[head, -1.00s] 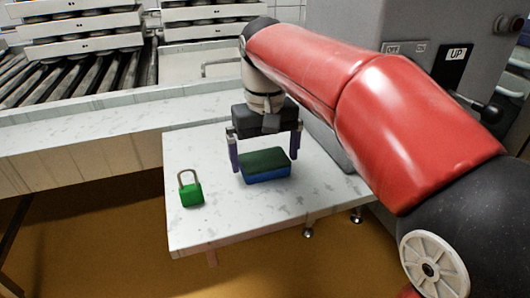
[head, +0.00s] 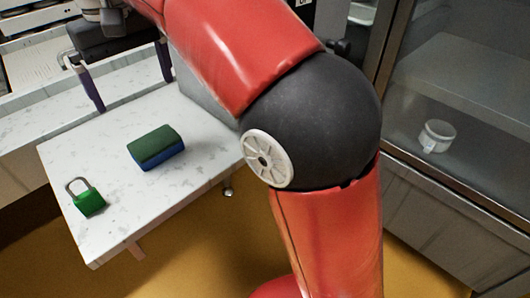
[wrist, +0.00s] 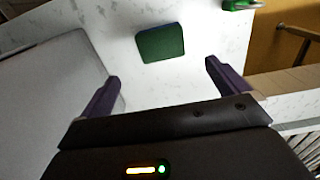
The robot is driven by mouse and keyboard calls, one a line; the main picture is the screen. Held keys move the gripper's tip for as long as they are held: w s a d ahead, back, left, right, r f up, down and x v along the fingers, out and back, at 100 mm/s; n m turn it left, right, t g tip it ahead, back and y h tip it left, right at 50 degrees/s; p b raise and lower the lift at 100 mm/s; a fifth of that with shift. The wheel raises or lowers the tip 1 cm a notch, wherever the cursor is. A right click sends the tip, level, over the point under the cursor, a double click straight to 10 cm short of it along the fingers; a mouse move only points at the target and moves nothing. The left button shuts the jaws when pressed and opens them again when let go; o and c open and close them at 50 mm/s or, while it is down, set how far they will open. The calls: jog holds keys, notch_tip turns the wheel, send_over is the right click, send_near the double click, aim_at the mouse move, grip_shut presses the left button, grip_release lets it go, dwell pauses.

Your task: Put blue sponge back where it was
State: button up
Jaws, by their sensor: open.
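The blue sponge (head: 156,148) has a dark green top layer and lies flat on the white marbled table (head: 205,175). In the wrist view the sponge (wrist: 160,43) shows its green face, beyond the fingertips and apart from them. My gripper (head: 132,88) is open and empty, above and behind the sponge in the head view. Its two purple fingers also show in the wrist view (wrist: 161,70), spread wide with nothing between them.
A white cup (head: 437,135) is on a shelf at the right. The table's front is mostly clear.

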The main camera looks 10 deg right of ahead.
jog(key=s+d+f+m+t, duration=0.2)
jog(key=s+d+f, duration=0.3)
jog(key=d, duration=0.3)
jog(key=s+d+f+m+t, duration=0.1)
jog(key=s+d+f+m, duration=0.1)
jog(key=s+d+f, duration=0.2)
jog(key=s+d+f+m+t, duration=0.2)
jog(key=s+d+f, duration=0.3)
jog(key=d, duration=0.8)
notch_tip(320, 180, down, 4)
jog(key=shift+s+d+r+t, duration=0.1)
jog(key=shift+s+d+t, duration=0.2)
jog(key=shift+d, duration=0.1)
